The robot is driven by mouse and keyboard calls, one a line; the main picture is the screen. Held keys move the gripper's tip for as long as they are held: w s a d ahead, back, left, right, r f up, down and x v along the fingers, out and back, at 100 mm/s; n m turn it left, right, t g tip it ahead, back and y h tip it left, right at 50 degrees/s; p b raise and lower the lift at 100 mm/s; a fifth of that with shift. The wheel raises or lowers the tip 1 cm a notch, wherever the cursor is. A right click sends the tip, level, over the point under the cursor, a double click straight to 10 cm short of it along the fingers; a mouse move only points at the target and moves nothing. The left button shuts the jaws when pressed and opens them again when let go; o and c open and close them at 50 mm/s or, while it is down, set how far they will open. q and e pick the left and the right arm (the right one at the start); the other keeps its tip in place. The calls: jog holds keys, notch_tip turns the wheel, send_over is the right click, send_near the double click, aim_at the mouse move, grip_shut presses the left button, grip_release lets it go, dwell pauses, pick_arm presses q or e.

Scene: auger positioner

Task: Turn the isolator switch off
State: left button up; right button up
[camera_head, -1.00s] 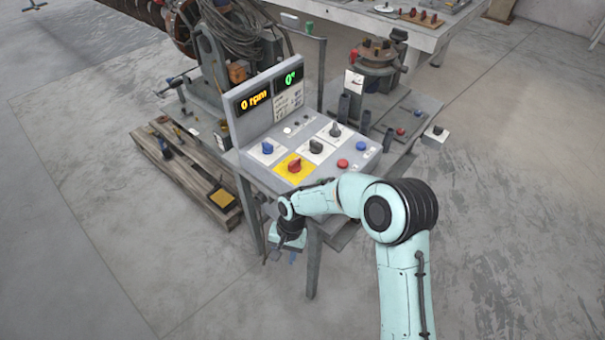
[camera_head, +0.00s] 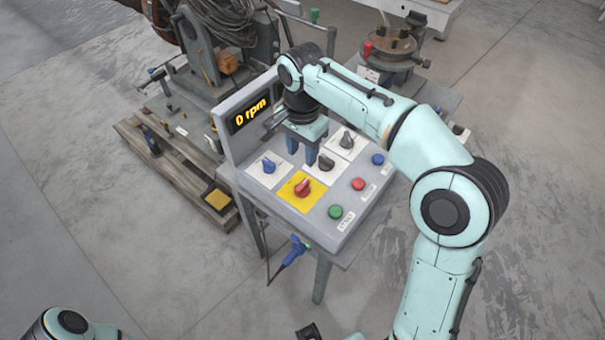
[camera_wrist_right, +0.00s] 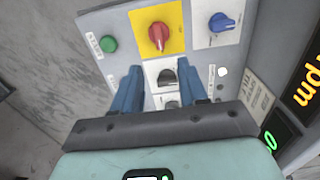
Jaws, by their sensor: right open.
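The isolator switch (camera_head: 303,188) is a red rotary knob on a yellow plate, on the sloped face of the grey control console (camera_head: 338,233). In the right wrist view the red knob (camera_wrist_right: 159,34) shows near the top, beyond the fingertips. My right gripper (camera_head: 303,158) is open and empty, with its blue fingers pointing down over the console behind the red knob and apart from it. In the right wrist view the open fingers (camera_wrist_right: 163,75) stand either side of the black knob (camera_wrist_right: 167,77). My left gripper is out of view; only part of my left arm shows at bottom left.
A blue knob (camera_head: 268,166) and black knobs on white plates sit close to the red one. Green (camera_head: 335,211), red (camera_head: 358,184) and blue (camera_head: 377,159) buttons lie to the right. An upright display panel (camera_head: 247,116) stands behind. A blue tool (camera_head: 293,252) hangs at the console's front.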

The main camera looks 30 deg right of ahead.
aim_at(302, 184)
notch_tip(302, 184, down, 12)
jog(key=shift+s+a+f+b, duration=0.1)
jog(key=shift+s+b, duration=0.05)
jog(key=shift+b, duration=0.85)
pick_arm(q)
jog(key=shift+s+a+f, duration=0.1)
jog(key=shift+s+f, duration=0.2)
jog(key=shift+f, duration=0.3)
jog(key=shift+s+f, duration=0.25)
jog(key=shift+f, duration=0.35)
pick_arm(e)
grip_shut()
